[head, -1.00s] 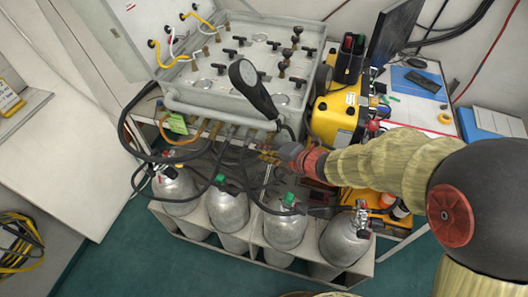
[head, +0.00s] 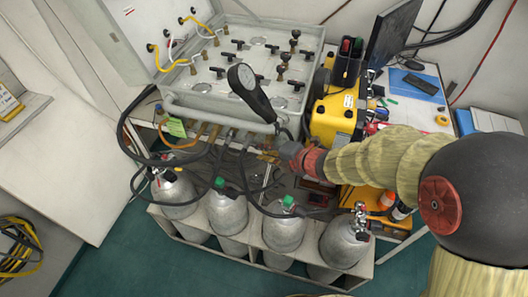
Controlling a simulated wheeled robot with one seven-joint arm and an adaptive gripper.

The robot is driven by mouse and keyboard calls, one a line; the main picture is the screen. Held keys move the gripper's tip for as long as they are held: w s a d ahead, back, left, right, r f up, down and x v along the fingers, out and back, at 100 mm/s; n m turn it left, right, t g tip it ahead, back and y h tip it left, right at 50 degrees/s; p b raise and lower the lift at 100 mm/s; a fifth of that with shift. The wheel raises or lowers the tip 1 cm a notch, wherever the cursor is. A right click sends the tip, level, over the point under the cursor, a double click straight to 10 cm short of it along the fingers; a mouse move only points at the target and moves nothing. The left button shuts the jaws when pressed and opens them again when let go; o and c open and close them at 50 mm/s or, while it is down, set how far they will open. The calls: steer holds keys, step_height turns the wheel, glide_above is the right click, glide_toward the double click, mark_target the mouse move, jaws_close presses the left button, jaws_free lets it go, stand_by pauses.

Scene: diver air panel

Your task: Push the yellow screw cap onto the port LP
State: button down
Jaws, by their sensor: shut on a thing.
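My gripper (head: 268,156) is at the end of the pale-sleeved arm, just below the front edge of the grey air panel (head: 185,112). It is small and partly hidden by my wrist and the dark hoses, but its jaws are closed on a small yellowish piece, which I take as the yellow screw cap. The cap's outline and tilt cannot be made out. A row of brass fittings (head: 203,131) runs along the panel's lower front, left of my gripper. Port LP cannot be told apart by its label, and contact between cap and port cannot be seen.
Dark hoses (head: 136,150) loop down to several grey cylinders (head: 284,232) in a rack below. A yellow case (head: 334,117) stands right of the panel, near my wrist.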

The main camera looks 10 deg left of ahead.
steer(key=shift+w, duration=0.1)
steer(key=c, duration=1.7)
jaws_free()
steer(key=shift+o, duration=0.3)
steer(key=v, duration=1.2)
